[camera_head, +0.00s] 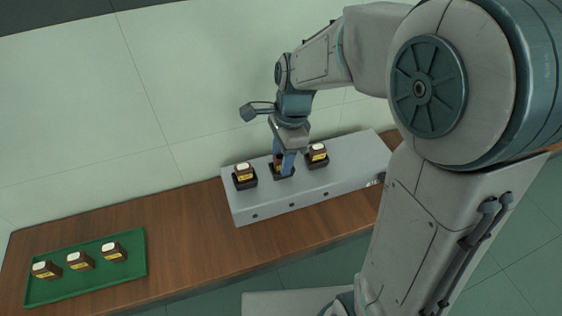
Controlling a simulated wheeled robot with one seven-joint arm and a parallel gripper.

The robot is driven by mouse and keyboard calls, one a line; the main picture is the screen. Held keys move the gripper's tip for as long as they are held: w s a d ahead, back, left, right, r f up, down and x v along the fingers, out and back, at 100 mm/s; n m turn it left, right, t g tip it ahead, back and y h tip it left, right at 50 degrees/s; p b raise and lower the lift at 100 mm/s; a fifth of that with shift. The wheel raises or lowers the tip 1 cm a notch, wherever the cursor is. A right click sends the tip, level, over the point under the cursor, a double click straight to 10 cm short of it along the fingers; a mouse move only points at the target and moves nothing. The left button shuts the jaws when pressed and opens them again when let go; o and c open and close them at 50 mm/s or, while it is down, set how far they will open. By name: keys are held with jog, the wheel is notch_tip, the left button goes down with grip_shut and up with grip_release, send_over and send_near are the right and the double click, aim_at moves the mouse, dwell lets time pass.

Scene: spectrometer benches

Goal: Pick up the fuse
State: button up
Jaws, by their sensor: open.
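Three brown fuses with pale tops and yellow labels sit in dark sockets on a grey panel (345,177). The left fuse (243,172) and the right fuse (317,153) are in clear view. My gripper (282,170) is open at the middle fuse (277,161), with its blue fingers pointing down around or just beside it. The fingers partly hide that fuse, and I cannot tell whether they touch it. Three more fuses, a left one (45,270), a middle one (80,261) and a right one (114,252), lie on a green tray (100,280).
The panel and tray stand on a brown wooden bench (185,240) against a pale green tiled wall (200,80). The bench is clear between tray and panel. My arm covers the right side of the view and hides the bench's right part.

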jog(key=shift+f, duration=0.2)
grip_shut()
